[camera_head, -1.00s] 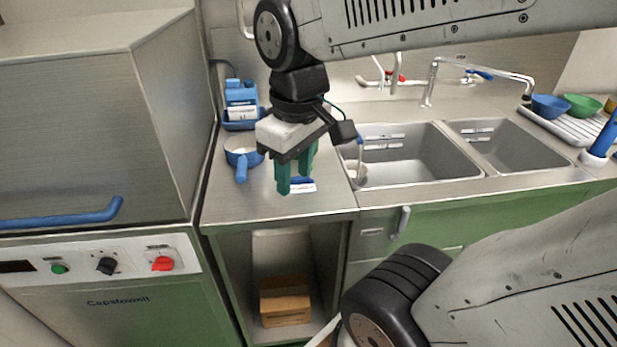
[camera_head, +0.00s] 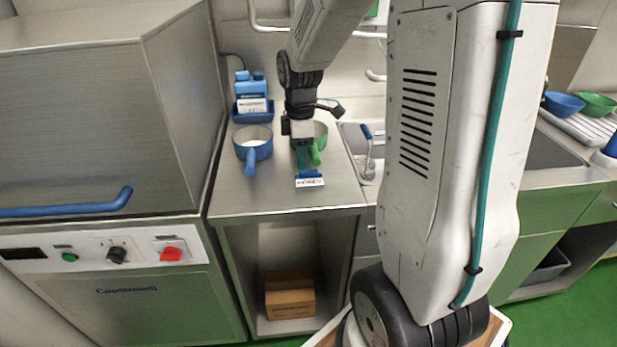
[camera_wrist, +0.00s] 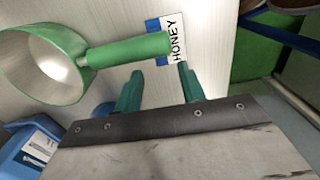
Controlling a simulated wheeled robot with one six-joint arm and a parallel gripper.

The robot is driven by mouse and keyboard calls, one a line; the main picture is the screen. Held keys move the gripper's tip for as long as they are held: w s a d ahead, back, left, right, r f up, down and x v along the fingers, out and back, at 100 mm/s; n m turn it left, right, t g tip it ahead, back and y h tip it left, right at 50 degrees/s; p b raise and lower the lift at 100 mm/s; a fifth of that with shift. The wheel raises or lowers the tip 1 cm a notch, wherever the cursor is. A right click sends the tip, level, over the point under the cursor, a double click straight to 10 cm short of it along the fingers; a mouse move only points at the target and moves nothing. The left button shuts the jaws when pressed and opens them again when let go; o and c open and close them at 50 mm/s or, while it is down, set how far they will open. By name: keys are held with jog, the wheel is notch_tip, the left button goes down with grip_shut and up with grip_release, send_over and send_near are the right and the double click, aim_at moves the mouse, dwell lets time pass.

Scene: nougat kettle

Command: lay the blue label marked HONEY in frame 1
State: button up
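The blue label marked HONEY (camera_head: 310,182) lies near the front of the steel counter, left of the sink. It has a white face with black letters and a blue edge. In the wrist view the label (camera_wrist: 178,30) is partly covered by the handle of a green pan. My gripper (camera_head: 303,165) points down just behind the label in the head view. In the wrist view its teal fingers (camera_wrist: 159,72) stand apart, with nothing seen held between them. I cannot make out frame 1 in these views.
The green pan (camera_wrist: 42,62) is beside my fingers; it also shows in the head view (camera_head: 321,134). A blue pan (camera_head: 253,147) and a blue dispenser (camera_head: 251,88) stand to the left. The sink (camera_head: 352,137) is at right, partly hidden by my arm.

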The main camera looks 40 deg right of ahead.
aim_at(309, 178)
notch_tip(309, 178, down, 4)
jog(key=shift+s+f, duration=0.1)
jog(key=shift+f, duration=0.05)
grip_shut()
jog(key=shift+r, duration=0.2)
